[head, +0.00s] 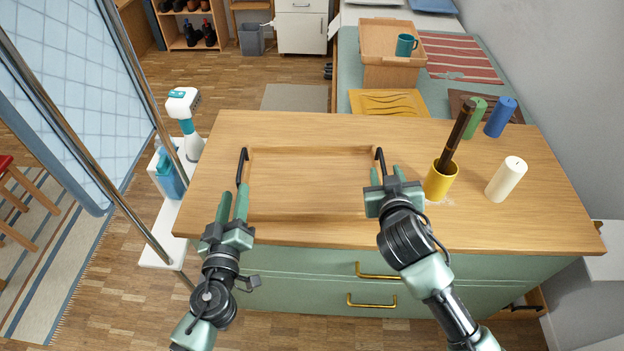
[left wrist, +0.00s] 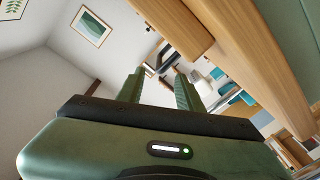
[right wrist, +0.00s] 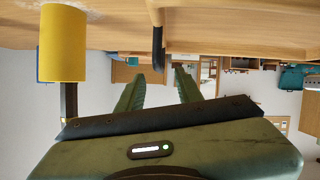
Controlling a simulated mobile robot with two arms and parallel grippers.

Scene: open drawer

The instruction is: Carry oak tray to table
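The oak tray (head: 310,150) lies on the wooden top of a green drawer cabinet (head: 530,215). It has a dark handle at its left end (head: 242,165) and another at its right end (head: 380,160). My left gripper (head: 234,192) is open, just in front of the left handle. My right gripper (head: 386,173) is open, close to the right handle. The right wrist view shows the black handle (right wrist: 158,50) near the gap between the right fingers. Contact cannot be told. A table (head: 465,95) with a grey-green top stands behind the cabinet.
A yellow cup (head: 440,182) with a dark brown stick and a white candle (head: 506,180) stand right of the tray. Green (head: 474,118) and blue (head: 500,117) cylinders stand behind. The table holds a wooden box (head: 385,75), teal mug (head: 406,45) and mats. A spray bottle (head: 186,125) stands left.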

